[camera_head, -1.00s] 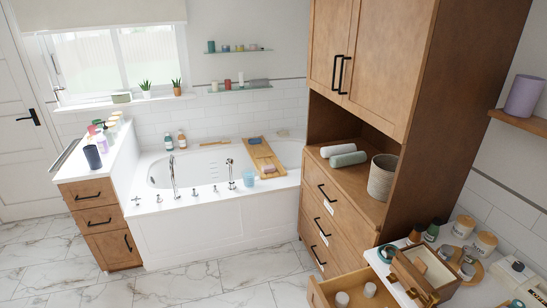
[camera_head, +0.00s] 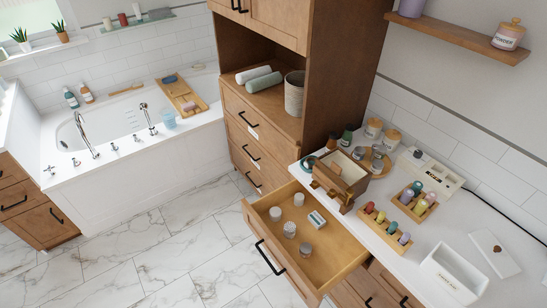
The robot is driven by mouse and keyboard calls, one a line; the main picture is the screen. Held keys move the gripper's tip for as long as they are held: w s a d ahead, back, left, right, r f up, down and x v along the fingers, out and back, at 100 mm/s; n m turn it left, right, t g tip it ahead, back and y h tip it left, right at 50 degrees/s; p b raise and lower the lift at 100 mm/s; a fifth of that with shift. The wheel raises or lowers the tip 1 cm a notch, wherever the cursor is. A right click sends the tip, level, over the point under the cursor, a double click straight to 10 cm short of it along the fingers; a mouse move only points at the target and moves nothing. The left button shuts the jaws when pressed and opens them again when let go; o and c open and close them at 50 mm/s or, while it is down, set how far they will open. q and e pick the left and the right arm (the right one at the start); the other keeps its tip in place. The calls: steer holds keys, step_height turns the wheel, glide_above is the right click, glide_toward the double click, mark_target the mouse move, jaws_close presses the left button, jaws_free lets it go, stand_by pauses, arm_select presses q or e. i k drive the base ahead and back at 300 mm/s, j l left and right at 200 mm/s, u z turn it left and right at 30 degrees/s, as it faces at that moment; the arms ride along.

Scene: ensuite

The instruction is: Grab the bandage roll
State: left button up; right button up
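An open drawer (camera_head: 333,262) under the white counter holds several small items. Two plain white cylinders, one at the left (camera_head: 275,213) and one farther back (camera_head: 299,199), look like rolls; I cannot tell which is the bandage roll. A jar with a patterned or clear side (camera_head: 290,229) and a greyish capped jar (camera_head: 306,249) stand nearer the drawer's front. A small white and teal box (camera_head: 317,219) lies to the right. Neither of my grippers is in view.
The white counter (camera_head: 400,246) carries a wooden box (camera_head: 340,176), bottle racks (camera_head: 387,226) and a white bin (camera_head: 453,276). A tall wooden cabinet (camera_head: 345,75) stands behind the drawer. The marble floor (camera_head: 165,245) left of the drawer is clear.

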mark_target(299, 197)
steer(key=i+z, duration=0.1)
steer(key=z, duration=0.2)
steer(key=i+j, duration=0.15)
steer(key=i, duration=0.25)
steer(key=i+l+u, duration=0.1)
steer(key=i+l, duration=0.2)
steer(key=i, duration=0.2)
steer(key=i+l+u, duration=0.25)
steer(key=l, duration=0.2)
steer(key=l+u, duration=0.3)
steer(key=l, duration=0.15)
steer(key=l+u, duration=0.25)
steer(key=l, duration=0.25)
